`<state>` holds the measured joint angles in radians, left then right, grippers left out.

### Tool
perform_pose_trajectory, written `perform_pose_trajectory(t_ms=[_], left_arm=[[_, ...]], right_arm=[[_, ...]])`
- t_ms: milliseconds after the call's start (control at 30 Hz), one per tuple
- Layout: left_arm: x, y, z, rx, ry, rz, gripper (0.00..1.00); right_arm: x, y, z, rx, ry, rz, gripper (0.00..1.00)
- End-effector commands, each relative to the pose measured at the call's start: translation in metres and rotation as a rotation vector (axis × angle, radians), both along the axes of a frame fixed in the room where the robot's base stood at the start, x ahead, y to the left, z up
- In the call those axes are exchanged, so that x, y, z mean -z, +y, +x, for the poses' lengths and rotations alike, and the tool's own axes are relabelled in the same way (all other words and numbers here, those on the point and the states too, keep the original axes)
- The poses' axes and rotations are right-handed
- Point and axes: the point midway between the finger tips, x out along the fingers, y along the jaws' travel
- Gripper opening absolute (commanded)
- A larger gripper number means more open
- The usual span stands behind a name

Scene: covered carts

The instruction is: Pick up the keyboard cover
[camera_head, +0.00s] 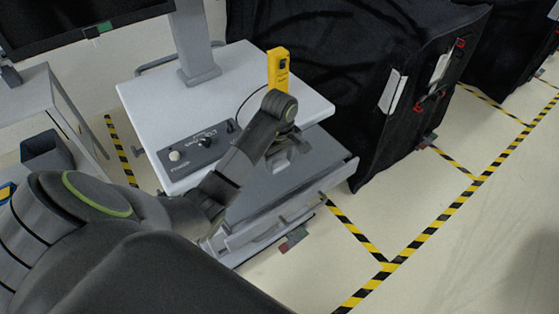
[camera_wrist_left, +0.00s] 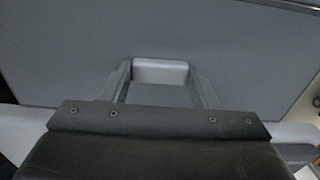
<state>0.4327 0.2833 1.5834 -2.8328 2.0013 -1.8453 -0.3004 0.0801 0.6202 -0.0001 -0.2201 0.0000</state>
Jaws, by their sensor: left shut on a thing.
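The keyboard cover (camera_head: 257,194) is a flat grey panel on the pull-out shelf below the white cart top. It fills much of the left wrist view (camera_wrist_left: 60,60) as a grey surface with a raised light-grey handle (camera_wrist_left: 160,70). My left gripper (camera_head: 285,158) reaches down over the cover, just beyond the cart top's front edge. In the left wrist view its two fingers (camera_wrist_left: 162,84) stand on either side of the handle, shut on it. My arm hides part of the cover's left side. My right gripper is not in view.
The white cart top (camera_head: 231,87) holds a yellow handheld device (camera_head: 278,69), a grey control box (camera_head: 201,149) and a monitor post (camera_head: 194,45). Black covered carts (camera_head: 340,60) stand behind and to the right. The floor with striped tape (camera_head: 440,235) at right is clear.

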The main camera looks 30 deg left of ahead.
Motion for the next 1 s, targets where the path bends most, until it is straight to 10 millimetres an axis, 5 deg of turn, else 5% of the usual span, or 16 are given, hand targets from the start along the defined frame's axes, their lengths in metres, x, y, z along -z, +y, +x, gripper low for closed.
perform_pose_trajectory(t_ms=[1000], left_arm=[[-0.033,0.0,0.0,0.0,0.0,0.0,0.36]], right_arm=[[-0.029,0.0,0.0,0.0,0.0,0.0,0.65]])
